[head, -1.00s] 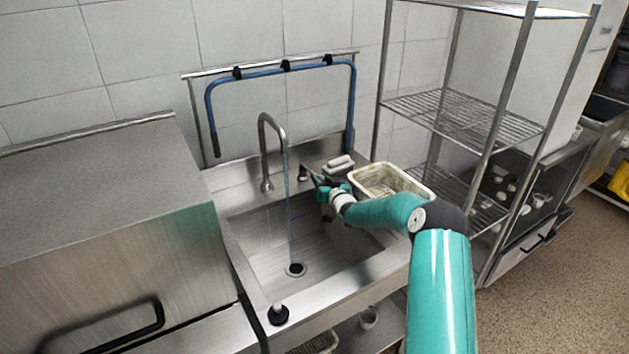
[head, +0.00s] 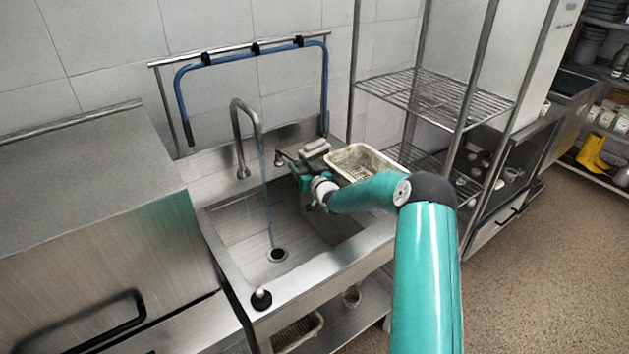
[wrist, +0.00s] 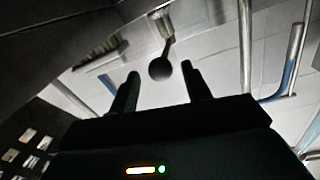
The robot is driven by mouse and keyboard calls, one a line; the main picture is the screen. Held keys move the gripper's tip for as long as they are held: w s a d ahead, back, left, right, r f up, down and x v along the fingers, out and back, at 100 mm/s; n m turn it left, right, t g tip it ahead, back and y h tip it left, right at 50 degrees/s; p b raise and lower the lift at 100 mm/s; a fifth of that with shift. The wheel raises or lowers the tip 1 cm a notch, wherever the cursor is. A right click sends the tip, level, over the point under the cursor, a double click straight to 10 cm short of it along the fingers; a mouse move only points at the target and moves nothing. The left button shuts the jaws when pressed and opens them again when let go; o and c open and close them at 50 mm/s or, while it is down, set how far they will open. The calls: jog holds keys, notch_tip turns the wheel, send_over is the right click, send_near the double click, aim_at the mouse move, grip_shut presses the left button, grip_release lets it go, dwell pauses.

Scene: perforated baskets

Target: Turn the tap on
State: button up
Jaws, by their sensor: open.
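The tap's curved metal spout (head: 238,118) rises at the back of the steel sink (head: 225,228). A thin bluish stream of water (head: 267,205) runs from it down to the drain. The tap's lever (head: 281,158) stands on the rim right of the spout, small and partly hidden near my gripper (head: 300,180). In the wrist view, the lever's dark round knob (wrist: 159,70) appears between the two fingertips of my gripper (wrist: 160,76). The fingers are open and apart from each other. I cannot tell whether either touches the knob.
A pale perforated basket (head: 365,150) sits right of the sink. A wire shelf rack (head: 440,98) stands beyond it. A blue hose (head: 225,59) hangs on a wall rail behind the tap. A steel cabinet (head: 80,180) is on the left. A black-topped stopper (head: 261,299) stands on the front rim.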

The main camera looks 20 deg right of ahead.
jog(key=s+d, duration=0.2)
jog(key=s, duration=0.8)
jog(key=shift+s, duration=0.4)
jog(key=shift+c, duration=0.5)
